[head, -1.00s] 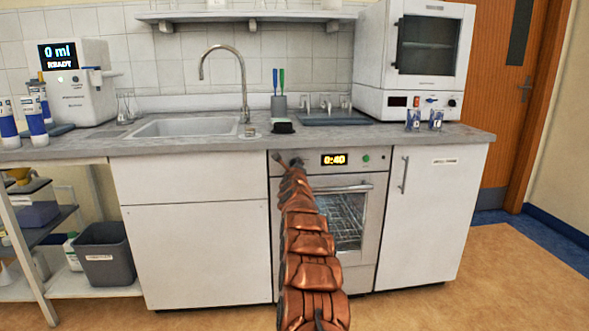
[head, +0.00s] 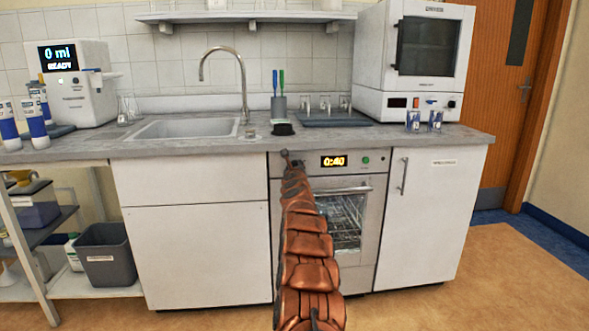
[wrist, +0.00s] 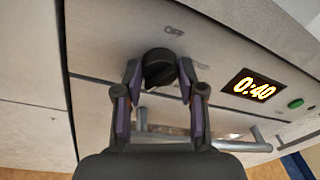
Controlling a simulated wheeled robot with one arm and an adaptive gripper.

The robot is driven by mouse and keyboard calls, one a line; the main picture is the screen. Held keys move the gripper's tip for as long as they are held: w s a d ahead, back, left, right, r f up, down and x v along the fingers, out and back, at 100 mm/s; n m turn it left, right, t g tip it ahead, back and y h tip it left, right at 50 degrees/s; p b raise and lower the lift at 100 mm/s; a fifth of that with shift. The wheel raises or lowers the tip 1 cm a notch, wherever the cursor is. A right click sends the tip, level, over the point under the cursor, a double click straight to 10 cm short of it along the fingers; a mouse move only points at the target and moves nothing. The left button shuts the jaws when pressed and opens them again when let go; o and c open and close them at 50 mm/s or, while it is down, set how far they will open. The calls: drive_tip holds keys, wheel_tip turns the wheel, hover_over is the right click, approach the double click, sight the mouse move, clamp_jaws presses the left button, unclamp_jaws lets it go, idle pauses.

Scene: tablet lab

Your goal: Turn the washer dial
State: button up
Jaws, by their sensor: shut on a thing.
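The black washer dial (wrist: 158,68) sits on the grey control panel of the washer (head: 376,179) under the counter. In the wrist view my gripper (wrist: 159,75) has one finger on each side of the dial and is shut on it. The dial's pointer ridge looks tilted in this view. A lit display (wrist: 254,89) reading 0:40 and a green button (wrist: 296,103) are to the right of the dial. In the head view my arm hides the dial and most of my gripper.
A metal handle (wrist: 235,145) crosses the washer door below the panel. The counter (head: 210,147) overhangs above, with a sink (head: 184,127) to the left. White cabinets (head: 195,240) flank the washer. The floor at right (head: 500,270) is clear.

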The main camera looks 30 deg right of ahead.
drive_tip(key=o, duration=1.1)
drive_tip(key=shift+o, duration=0.2)
drive_tip(key=shift+a+r, duration=0.15)
drive_tip(key=shift+a, duration=0.05)
drive_tip(key=shift+s+a+r, duration=0.15)
drive_tip(key=shift+s+a, duration=0.05)
drive_tip(key=shift+s, duration=0.15)
drive_tip(key=v, duration=0.6)
drive_tip(key=shift+s+f, duration=0.2)
drive_tip(key=shift+s, duration=0.1)
idle(0.4)
